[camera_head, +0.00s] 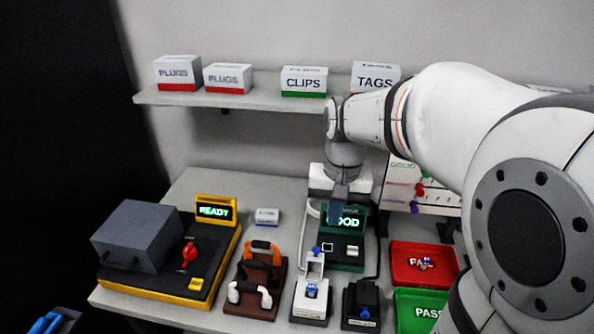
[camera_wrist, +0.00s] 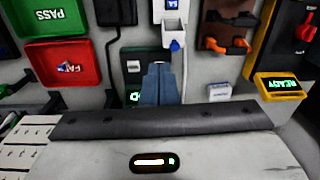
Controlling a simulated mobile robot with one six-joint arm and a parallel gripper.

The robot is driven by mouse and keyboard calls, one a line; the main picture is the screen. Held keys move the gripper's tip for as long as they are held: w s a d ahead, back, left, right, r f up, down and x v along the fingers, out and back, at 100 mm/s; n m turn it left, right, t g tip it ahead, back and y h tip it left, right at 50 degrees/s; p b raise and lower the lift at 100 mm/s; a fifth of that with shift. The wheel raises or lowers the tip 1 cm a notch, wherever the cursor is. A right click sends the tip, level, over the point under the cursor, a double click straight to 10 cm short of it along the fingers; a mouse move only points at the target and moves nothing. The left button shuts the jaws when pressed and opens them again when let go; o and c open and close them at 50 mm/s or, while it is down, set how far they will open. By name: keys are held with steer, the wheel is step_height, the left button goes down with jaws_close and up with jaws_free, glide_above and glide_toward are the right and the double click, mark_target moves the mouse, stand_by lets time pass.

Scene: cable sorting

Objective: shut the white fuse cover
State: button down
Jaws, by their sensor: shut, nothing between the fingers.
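The white fuse cover (camera_head: 315,267) shows in the head view at the front middle of the table. It appears raised at the back of its white holder (camera_head: 312,305), with a blue tab at its top. A small blue part shows in the holder. In the wrist view the white cover (camera_wrist: 175,29) is at the top, just right of centre, blue tab toward me. My gripper (camera_head: 337,216) is shut and empty, pointing down above and behind the cover, in front of the green display. In the wrist view its fingers (camera_wrist: 159,72) are close together, apart from the cover.
A black unit (camera_head: 361,305) stands right of the holder, and a brown rack with orange and white handles (camera_head: 256,285) stands left. A green-screen tester (camera_head: 343,253) is behind. Red (camera_head: 398,250) and green (camera_head: 404,322) trays lie right. A shelf (camera_head: 245,101) with boxes hangs behind.

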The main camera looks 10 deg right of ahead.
steer(key=w+d+f+m+g+p, duration=0.1)
steer(key=w+d+m+g+p, duration=0.1)
steer(key=w, duration=0.8)
steer(key=s+a+f+p, duration=0.2)
steer(key=s+f, duration=0.3)
steer(key=f, duration=0.5)
steer(key=shift+s+a+m+y+p, duration=0.2)
steer(key=shift+a+m+y+p, duration=0.15)
steer(key=shift+a, duration=0.3)
steer(key=shift+d+f, duration=0.1)
steer(key=shift+d, duration=0.1)
